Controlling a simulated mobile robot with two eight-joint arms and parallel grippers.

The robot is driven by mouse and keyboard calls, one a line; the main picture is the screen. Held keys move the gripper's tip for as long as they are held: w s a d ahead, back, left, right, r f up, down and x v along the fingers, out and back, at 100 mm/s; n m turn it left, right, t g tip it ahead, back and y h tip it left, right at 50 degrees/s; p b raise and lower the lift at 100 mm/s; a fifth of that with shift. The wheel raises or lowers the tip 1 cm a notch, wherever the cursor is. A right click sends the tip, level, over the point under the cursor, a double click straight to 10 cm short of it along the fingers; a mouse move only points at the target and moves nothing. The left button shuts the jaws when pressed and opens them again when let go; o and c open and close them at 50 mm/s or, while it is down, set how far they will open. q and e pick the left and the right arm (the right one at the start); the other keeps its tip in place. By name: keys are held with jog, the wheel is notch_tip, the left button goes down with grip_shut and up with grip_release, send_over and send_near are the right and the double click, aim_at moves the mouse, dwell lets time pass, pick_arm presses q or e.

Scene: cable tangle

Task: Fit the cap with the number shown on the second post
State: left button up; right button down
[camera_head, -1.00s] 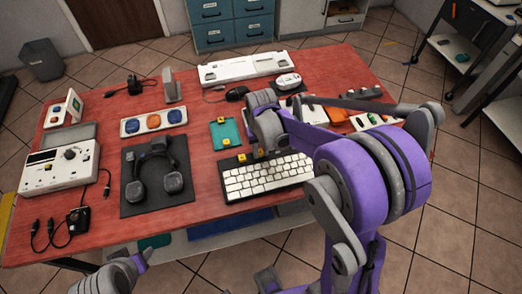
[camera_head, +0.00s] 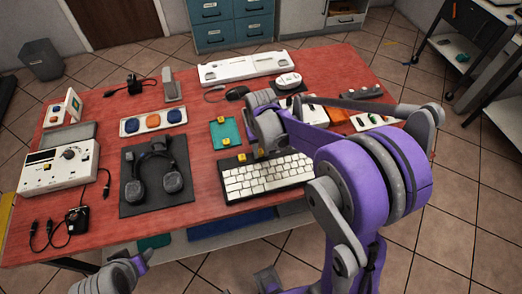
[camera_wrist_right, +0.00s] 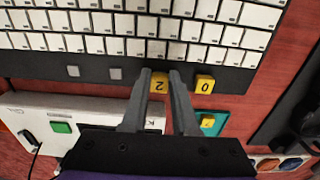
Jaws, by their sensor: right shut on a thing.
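The white-keyed keyboard (camera_head: 268,178) lies on the red table. It also fills the top of the right wrist view (camera_wrist_right: 180,40). My right gripper (camera_wrist_right: 160,76) is shut on the yellow cap marked 2 (camera_wrist_right: 158,86), between the 0 cap and the bare posts, at the second position from the 0 end. Whether it is fully seated is hidden. My left gripper (camera_head: 140,264) is low at the left, away from the keyboard.
A teal tray (camera_head: 232,129) with yellow caps lies behind the keyboard. A headset (camera_head: 152,175) on a dark mat is to the left, with a white device (camera_head: 50,172) beyond. A mouse (camera_head: 237,93) and a white unit (camera_head: 240,70) stand at the back.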

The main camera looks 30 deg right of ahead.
jog(key=shift+f+b, duration=0.35)
jog(key=shift+f, duration=0.15)
dwell(0.4)
jog(key=c, duration=0.6)
grip_release()
jog(key=shift+r, duration=0.15)
jog(key=shift+r+p, duration=1.4)
jog(key=shift+r, duration=1)
